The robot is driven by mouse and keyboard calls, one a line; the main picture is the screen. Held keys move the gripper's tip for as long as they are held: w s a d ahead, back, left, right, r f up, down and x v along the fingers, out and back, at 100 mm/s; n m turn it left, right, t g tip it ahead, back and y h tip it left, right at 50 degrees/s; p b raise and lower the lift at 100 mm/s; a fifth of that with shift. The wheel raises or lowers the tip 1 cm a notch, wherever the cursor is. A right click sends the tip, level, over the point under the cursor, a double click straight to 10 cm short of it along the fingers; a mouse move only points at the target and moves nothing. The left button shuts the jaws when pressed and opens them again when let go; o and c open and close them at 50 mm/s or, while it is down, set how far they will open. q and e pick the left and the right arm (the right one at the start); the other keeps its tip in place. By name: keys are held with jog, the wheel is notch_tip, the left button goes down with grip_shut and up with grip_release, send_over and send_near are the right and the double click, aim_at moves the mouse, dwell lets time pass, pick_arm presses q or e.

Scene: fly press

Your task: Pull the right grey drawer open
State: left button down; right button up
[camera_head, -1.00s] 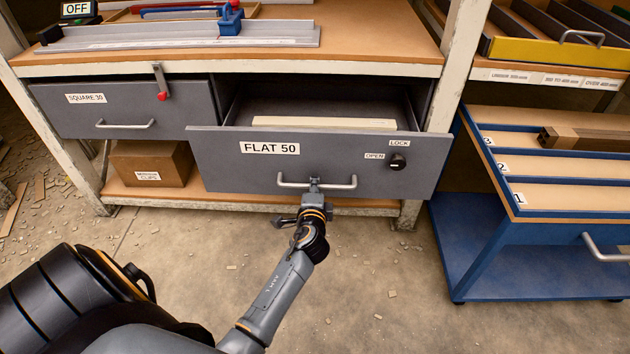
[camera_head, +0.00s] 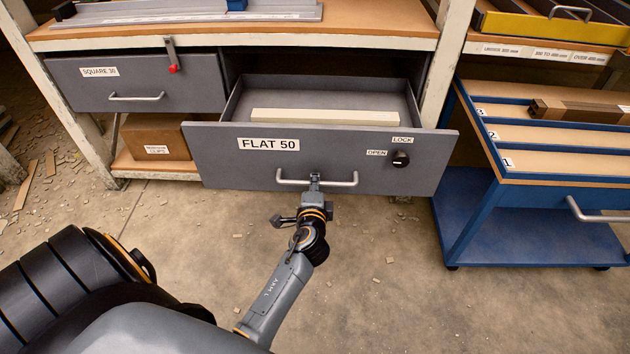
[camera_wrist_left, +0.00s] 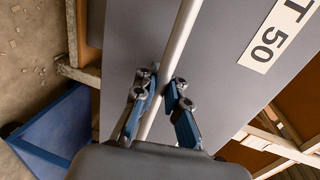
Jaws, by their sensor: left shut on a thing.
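The right grey drawer (camera_head: 230,160), labelled FLAT 50, stands well out from the bench, with a pale flat bar (camera_head: 325,117) lying inside. Its front has a metal bar handle (camera_head: 342,183) and a black lock knob (camera_head: 400,159) between the words OPEN and LOCK. My left gripper (camera_head: 315,184) is shut on the handle near its middle. The left wrist view shows its blue-padded fingers (camera_wrist_left: 162,98) on both sides of the handle bar (camera_wrist_left: 178,45). The right gripper is not in view.
A cardboard box (camera_head: 155,137) sits on the lower shelf. A blue cart (camera_head: 470,215) stands at right. The floor in front is open, with scattered chips.

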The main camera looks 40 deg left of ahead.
pick_arm(q)
jog(key=c, duration=1.4)
grip_release()
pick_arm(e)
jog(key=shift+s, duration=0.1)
pick_arm(q)
jog(key=v, duration=0.7)
jog(key=shift+s, duration=0.25)
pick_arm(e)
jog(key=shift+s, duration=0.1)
pick_arm(q)
jog(key=shift+d, duration=0.1)
